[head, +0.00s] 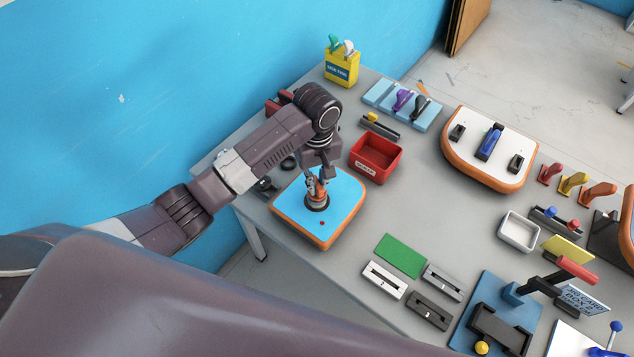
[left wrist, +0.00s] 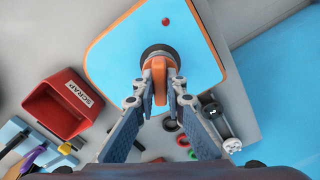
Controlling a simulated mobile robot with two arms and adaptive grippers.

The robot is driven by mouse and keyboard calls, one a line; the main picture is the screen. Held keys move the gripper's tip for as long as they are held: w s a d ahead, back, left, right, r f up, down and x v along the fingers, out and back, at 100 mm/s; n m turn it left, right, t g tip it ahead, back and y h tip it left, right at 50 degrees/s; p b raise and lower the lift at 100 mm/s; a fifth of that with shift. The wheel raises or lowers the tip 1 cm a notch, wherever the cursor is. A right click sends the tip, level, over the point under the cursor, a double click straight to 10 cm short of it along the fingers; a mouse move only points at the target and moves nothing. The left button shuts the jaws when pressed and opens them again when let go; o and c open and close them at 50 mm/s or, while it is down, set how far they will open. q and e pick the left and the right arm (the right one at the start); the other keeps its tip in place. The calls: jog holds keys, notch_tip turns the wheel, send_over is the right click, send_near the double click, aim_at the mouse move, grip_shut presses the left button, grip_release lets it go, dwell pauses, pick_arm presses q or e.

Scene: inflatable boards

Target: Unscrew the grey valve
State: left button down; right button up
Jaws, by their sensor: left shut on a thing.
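The inflatable board (head: 285,205) has a blue top and an orange rim and lies at the table's left edge; its blue top also shows in the left wrist view (left wrist: 110,55). The grey valve (head: 317,206) is a dark round fitting on the board, and its ring shows in the left wrist view (left wrist: 158,49). An orange tool (head: 316,191) stands upright over the valve. My left gripper (head: 318,180) comes from above, and its fingers in the left wrist view (left wrist: 160,88) are shut on the orange tool (left wrist: 159,72). The tool and fingers partly hide the valve. My right gripper is out of view.
A red scrap bin (head: 377,158) stands just right of the board. A yellow tool box (head: 342,69) and a blue tray (head: 402,105) with handles stand farther back. A second board (head: 465,160) lies to the right.

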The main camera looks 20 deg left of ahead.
aim_at(317, 182)
pick_arm(q)
jog(key=shift+s+f+n, duration=0.25)
jog(key=shift+n, duration=0.35)
jog(key=shift+d+n, duration=0.1)
jog(key=shift+n, duration=1.6)
jog(key=n, duration=0.2)
jog(key=shift+n, duration=0.4)
jog(key=shift+w+r, duration=0.3)
jog(key=shift+r, duration=2.4)
